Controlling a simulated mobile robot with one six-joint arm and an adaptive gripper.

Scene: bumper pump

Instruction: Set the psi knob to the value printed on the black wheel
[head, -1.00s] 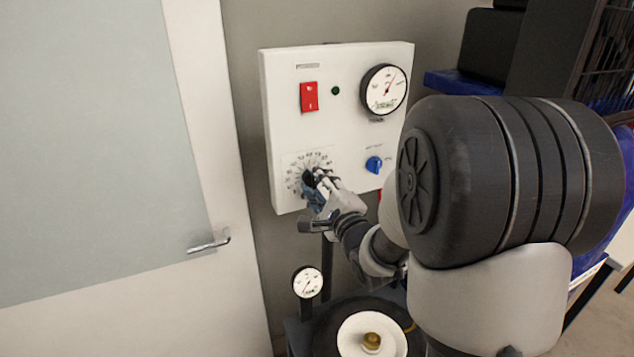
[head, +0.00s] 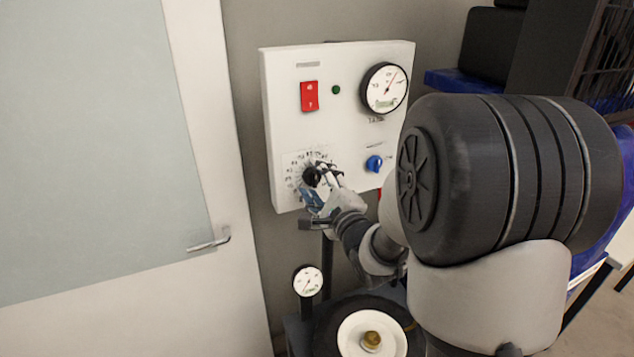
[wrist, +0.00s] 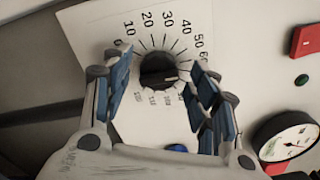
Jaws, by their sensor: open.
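The psi knob (wrist: 157,72) is a black round knob on a numbered white dial plate (wrist: 110,20); it also shows in the head view (head: 311,176). Its pale pointer line points right in the wrist view, at marks past the readable 60. The numbers along the lower dial are too small to read. My gripper (wrist: 159,76) is open, with one blue-padded finger on each side of the knob and gaps visible. The black wheel (head: 325,334) with a pale hub and brass centre is low in the head view; no printed value is readable on it.
The white panel (head: 284,120) also carries a red switch (head: 309,96), a green light (head: 336,90), a round gauge (head: 384,88) and a blue knob (head: 374,163). A small gauge (head: 307,281) stands below. A door (head: 100,150) is at left.

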